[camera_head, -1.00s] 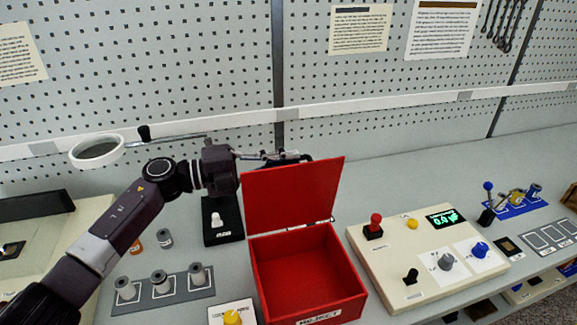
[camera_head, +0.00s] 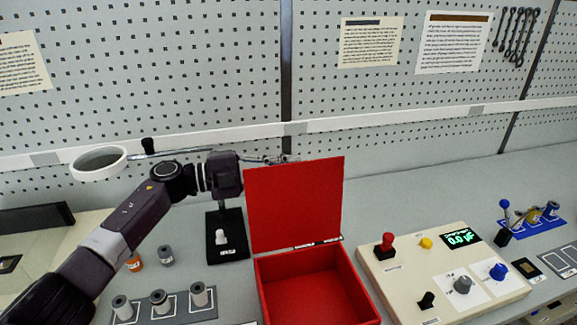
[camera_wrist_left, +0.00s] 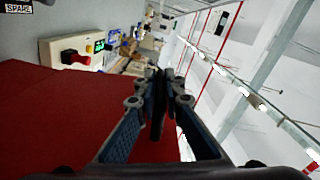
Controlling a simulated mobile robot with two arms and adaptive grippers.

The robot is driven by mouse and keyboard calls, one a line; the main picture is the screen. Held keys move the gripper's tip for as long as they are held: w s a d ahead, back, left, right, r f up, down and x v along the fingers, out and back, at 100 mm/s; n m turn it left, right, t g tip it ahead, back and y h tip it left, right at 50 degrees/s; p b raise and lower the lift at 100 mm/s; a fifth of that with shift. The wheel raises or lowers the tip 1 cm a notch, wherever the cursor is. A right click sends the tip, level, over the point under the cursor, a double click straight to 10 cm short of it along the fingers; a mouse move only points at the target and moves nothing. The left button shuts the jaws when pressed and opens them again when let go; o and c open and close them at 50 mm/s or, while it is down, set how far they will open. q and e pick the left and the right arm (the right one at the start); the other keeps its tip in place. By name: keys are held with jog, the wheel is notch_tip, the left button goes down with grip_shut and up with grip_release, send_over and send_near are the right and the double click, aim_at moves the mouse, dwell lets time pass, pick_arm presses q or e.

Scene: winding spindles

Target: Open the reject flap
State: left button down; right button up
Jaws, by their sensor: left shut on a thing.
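The red reject box (camera_head: 312,287) stands on the bench, its inside open to view and empty where I can see. Its red flap (camera_head: 294,203) stands nearly upright at the box's back edge. My left gripper (camera_head: 283,159) is at the top edge of the flap, reaching in from the left and behind. In the left wrist view the flap (camera_wrist_left: 60,120) fills the lower left, and the fingers of my left gripper (camera_wrist_left: 158,85) are closed together at its edge. The fingertips are small and dark, so the exact contact is hard to see. My right gripper is not in view.
A cream control panel (camera_head: 410,290) with a red button, knobs and green display stands right of the box. A black stand (camera_head: 228,235) and grey spindles (camera_head: 160,299) are on the left. A ring magnifier (camera_head: 98,163) is behind my left arm. The pegboard closes off the back.

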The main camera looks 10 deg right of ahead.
pick_arm(q)
jog(key=c, duration=2)
grip_release()
jog(key=shift+s, duration=0.1)
jog(key=shift+c, duration=0.2)
jog(key=a, duration=1.2)
jog(key=shift+s, duration=0.2)
